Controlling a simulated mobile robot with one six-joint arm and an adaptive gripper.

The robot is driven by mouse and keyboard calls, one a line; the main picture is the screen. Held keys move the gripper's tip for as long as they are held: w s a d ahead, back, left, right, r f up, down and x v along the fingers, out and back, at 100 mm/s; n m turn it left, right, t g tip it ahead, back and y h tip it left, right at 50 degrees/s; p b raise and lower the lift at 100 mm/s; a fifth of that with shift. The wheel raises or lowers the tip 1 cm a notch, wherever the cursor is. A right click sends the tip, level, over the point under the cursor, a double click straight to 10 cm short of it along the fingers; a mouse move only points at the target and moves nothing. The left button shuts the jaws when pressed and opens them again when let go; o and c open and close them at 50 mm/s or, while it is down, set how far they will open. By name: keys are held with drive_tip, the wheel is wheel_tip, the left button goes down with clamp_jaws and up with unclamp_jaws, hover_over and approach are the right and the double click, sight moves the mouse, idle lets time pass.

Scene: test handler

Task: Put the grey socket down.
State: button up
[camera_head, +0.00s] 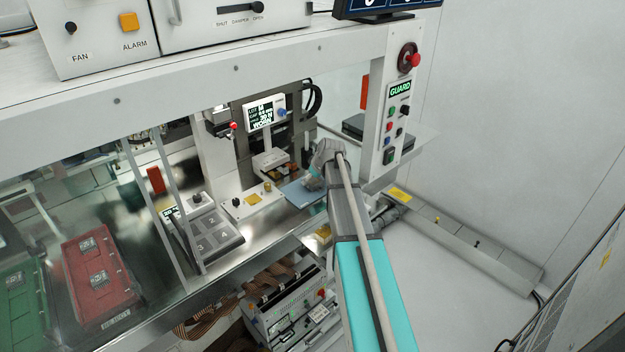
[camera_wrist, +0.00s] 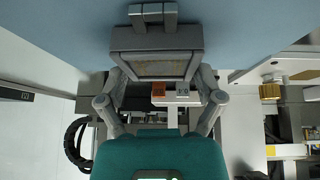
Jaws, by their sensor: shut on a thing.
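The grey socket (camera_wrist: 150,42), a squarish block with a hinged latch on one side, is between the fingers of my gripper (camera_wrist: 156,72) in the wrist view. My gripper is shut on it. A flat blue mat (camera_wrist: 60,22) fills the far part of that view behind the socket. In the head view my gripper (camera_head: 312,181) is low over the right part of the blue mat (camera_head: 296,194). There the socket is mostly hidden by my gripper and arm. I cannot tell whether the socket touches the mat.
A pale fixture (camera_head: 270,160) stands behind the mat, with a small display (camera_head: 264,113) above. A control post (camera_head: 397,120) stands to the right. A numbered grey tray (camera_head: 212,236), a red bin (camera_head: 97,275) and a green bin (camera_head: 25,310) lie to the left.

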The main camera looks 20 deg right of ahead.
drive_tip(key=shift+f, duration=0.15)
drive_tip(key=o, duration=1)
drive_tip(key=p+v, duration=0.2)
drive_tip(key=v, duration=0.1)
drive_tip(key=shift+w, duration=0.1)
drive_tip(key=p+v, duration=0.8)
drive_tip(key=v, duration=0.1)
idle(0.7)
drive_tip(key=s+a+f+m+g, duration=0.1)
drive_tip(key=s+a+g, duration=0.2)
drive_tip(key=s+a, duration=0.8)
drive_tip(key=s+a+f+m+g+h, duration=0.1)
drive_tip(key=s+a+m+g, duration=0.1)
drive_tip(key=s+a, duration=0.9)
drive_tip(key=shift+s+a+g, duration=0.15)
drive_tip(key=shift+s+g, duration=0.25)
drive_tip(key=shift+s, duration=0.1)
